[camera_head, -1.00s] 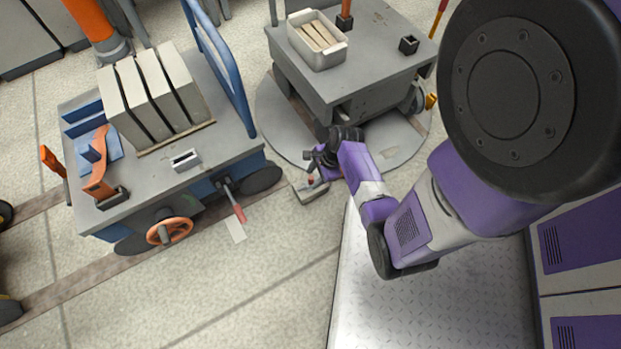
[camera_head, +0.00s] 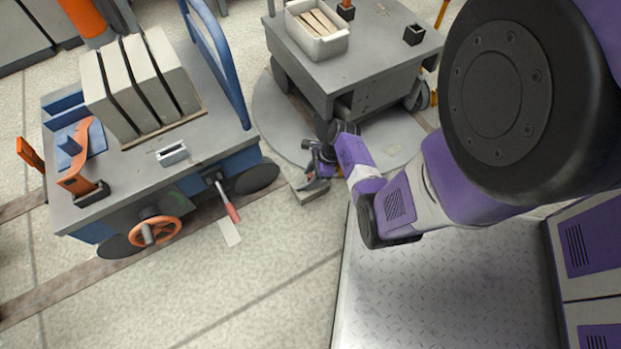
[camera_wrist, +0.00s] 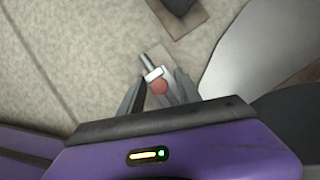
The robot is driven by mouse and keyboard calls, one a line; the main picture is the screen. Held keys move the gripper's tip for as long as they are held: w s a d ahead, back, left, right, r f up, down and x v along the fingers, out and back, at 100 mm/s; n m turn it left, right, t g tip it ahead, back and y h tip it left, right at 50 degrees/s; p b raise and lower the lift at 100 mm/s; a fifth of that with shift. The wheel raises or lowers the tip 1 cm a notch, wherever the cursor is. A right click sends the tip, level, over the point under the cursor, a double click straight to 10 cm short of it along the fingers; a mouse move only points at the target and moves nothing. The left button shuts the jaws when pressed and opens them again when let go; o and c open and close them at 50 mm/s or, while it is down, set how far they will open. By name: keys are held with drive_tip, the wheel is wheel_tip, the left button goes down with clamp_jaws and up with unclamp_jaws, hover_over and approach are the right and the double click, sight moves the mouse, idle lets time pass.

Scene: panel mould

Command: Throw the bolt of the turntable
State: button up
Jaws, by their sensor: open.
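The turntable (camera_head: 268,118) is a round grey plate set in the floor, partly hidden under a grey cart. At its near edge is a small grey bolt housing (camera_head: 307,194), mostly hidden by my gripper (camera_head: 319,168). The wrist view shows the bolt's red round knob (camera_wrist: 158,87) and a grey rod (camera_wrist: 146,61) beyond it. There my gripper (camera_wrist: 159,77) is open, with one finger on each side of the knob. I cannot tell whether either finger touches it. The turntable's edge (camera_wrist: 245,50) shows at the right.
The grey cart (camera_head: 375,65) on the turntable carries a white bin (camera_head: 318,45). A blue-grey cart (camera_head: 130,195) with upright panels (camera_head: 140,80) stands at the left; its red-handled lever (camera_head: 229,203) points towards the floor. Bare floor lies in front of it.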

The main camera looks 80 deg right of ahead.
clamp_jaws()
idle(1.5)
